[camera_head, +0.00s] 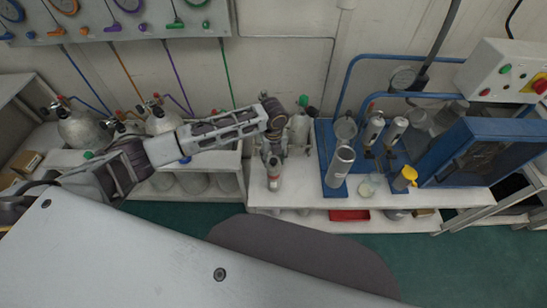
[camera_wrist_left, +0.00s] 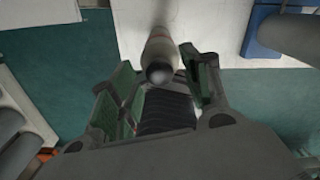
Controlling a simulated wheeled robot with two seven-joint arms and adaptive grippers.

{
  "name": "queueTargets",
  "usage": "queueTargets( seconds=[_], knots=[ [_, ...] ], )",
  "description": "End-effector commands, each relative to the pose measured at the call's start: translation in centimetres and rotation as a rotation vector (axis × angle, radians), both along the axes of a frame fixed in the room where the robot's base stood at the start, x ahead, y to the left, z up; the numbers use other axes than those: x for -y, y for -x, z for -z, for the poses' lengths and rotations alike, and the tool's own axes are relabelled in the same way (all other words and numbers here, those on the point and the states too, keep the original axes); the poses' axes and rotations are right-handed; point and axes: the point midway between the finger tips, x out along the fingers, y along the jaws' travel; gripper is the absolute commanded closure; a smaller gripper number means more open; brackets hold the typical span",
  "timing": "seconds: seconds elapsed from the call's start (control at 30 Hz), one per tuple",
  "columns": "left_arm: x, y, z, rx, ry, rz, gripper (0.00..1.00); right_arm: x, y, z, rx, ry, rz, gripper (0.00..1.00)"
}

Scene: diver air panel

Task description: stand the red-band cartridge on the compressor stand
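The cartridge (camera_head: 273,181), a small pale cylinder with a reddish band, stands on the front left of the white bench. In the left wrist view the cartridge (camera_wrist_left: 160,50) shows its dark rounded end between the fingers. My left gripper (camera_head: 271,156) reaches down over it from above. In the wrist view its fingers (camera_wrist_left: 160,75) stand apart on either side, with a small gap seen at the left. The blue base (camera_head: 331,183) of the compressor area is to the right on the same bench; which part is the stand I cannot tell. My right gripper is out of view.
A tall grey cylinder (camera_head: 340,167) stands on the blue base, with two smaller silver cylinders (camera_head: 374,130) behind. A yellow-topped item (camera_head: 405,178) and a blue cabinet (camera_head: 480,155) are further right. A red tray (camera_head: 350,215) lies on the lower shelf.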

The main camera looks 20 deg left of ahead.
Motion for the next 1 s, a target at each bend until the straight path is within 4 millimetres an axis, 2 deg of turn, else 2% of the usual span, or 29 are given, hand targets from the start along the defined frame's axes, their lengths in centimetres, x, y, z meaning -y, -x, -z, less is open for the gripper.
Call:
queueTargets(
  seconds=[0.27, 0.47, 0.7, 1.0],
  knots=[
    [0.0, 0.0, -0.2, 0.000, 0.000, 0.000, 0.52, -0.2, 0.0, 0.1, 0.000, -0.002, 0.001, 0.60],
    [0.0, -0.1, -1.6, 0.001, 0.000, 0.000, 0.52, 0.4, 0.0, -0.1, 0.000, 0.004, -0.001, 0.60],
    [0.0, -0.1, -4.7, 0.002, 0.001, 0.000, 0.52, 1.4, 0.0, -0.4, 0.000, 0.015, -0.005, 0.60],
    [0.0, -0.1, -9.1, 0.001, 0.000, 0.000, 0.52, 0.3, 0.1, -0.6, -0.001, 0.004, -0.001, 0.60]
  ],
)
